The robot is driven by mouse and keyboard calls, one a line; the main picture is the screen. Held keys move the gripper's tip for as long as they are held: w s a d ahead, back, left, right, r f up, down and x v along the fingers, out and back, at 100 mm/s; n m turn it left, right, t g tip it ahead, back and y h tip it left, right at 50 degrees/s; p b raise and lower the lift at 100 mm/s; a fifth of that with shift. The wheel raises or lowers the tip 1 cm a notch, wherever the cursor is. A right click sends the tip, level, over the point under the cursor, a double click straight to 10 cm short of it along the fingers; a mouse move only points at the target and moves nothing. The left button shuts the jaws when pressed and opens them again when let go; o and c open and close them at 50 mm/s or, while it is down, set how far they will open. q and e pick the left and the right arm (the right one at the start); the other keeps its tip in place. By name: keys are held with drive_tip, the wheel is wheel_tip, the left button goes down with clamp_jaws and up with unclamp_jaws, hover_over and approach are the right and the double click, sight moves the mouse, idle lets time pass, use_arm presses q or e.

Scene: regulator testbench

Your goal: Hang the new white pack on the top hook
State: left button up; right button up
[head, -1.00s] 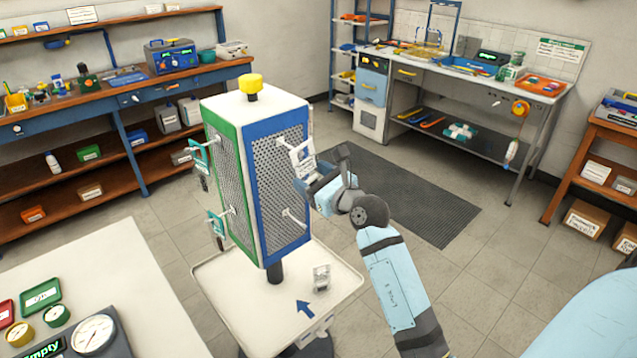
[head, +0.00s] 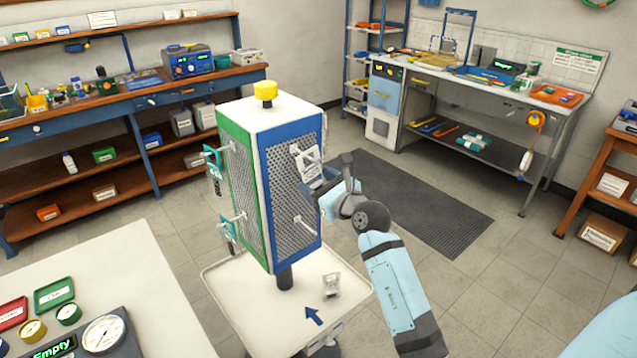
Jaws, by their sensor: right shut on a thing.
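A display column with a blue perforated side (head: 280,215) and a green side (head: 238,190) stands on a pale tray cart (head: 245,310). The blue side has a top hook (head: 295,149) and a bare lower hook (head: 304,221). My right gripper (head: 323,190) is shut on a white pack (head: 308,164) in front of the top hook. The pack looks tilted, and its upper edge overlaps the hook; I cannot tell whether the hook passes through it. My left gripper is not in view.
Teal packs (head: 213,160) hang on the green side's hooks. A yellow knob (head: 265,92) tops the column. A pale table with gauges (head: 104,332) is at lower left. The floor around the dark mat (head: 420,205) is clear.

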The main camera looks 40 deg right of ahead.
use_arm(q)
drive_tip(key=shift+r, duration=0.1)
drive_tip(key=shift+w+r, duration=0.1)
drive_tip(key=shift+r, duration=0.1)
use_arm(e)
drive_tip(key=o, duration=1)
drive_tip(key=shift+s, duration=0.1)
use_arm(q)
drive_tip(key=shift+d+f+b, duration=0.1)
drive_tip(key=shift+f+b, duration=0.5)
drive_tip(key=shift+b, duration=0.1)
use_arm(e)
drive_tip(key=s+d, duration=0.1)
drive_tip(key=s, duration=1.2)
drive_tip(key=shift+s, duration=0.35)
